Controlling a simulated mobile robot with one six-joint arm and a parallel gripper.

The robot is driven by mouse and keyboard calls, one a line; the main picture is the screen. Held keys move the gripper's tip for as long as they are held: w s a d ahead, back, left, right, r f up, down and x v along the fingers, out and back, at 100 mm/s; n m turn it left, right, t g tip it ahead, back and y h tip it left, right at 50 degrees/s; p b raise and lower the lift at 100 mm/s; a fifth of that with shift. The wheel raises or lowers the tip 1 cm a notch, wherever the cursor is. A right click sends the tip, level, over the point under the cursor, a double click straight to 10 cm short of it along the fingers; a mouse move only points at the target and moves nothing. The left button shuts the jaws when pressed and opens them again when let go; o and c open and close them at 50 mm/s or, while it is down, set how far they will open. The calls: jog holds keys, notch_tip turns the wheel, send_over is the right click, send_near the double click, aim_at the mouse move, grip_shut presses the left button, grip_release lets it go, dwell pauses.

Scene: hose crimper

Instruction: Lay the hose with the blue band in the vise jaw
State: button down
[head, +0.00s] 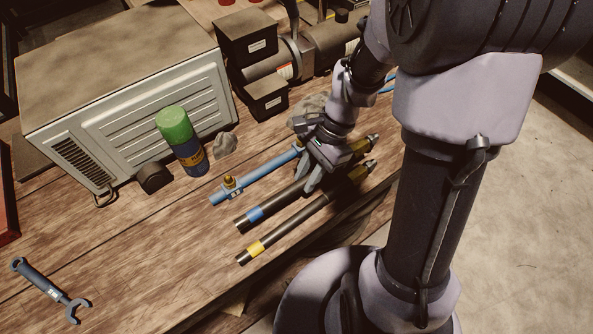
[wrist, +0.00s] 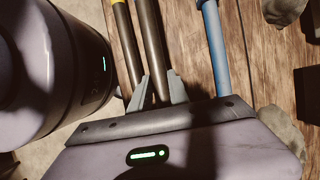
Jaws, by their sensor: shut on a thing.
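The hose with the blue band (head: 287,195) is a dark tube with its blue band near the lower left end. It runs between my fingers in the wrist view (wrist: 152,45). My gripper (head: 309,184) is shut on this hose around its middle; its fingers also show in the wrist view (wrist: 158,88). I cannot tell whether the hose touches the bench or is slightly above it. A dark machine with two blocks (head: 246,37), apparently the vise, stands at the back. The gap between its blocks is partly visible.
A thinner hose with a yellow band (head: 290,222) lies close on the near side. A blue tube (head: 257,180) lies on the far side. A spray can (head: 182,145), a grey metal box (head: 150,100) and a wrench (head: 50,290) are on the wooden bench.

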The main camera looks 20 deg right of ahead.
aim_at(292, 182)
jog(key=w, duration=0.2)
jog(key=w+a, duration=0.1)
jog(key=shift+w+f, duration=0.2)
jog(key=shift+w, duration=0.2)
jog(key=shift+w+f+b, duration=0.15)
jog(key=shift+f+b, duration=0.35)
jog(key=shift+f, duration=0.4)
jog(key=shift+w+f+b, duration=0.1)
jog(key=shift+f+b, duration=0.4)
jog(key=shift+f, duration=0.35)
jog(key=shift+f, duration=0.2)
jog(key=c, duration=1.2)
grip_release()
jog(key=shift+c, duration=0.2)
jog(key=shift+r, duration=0.15)
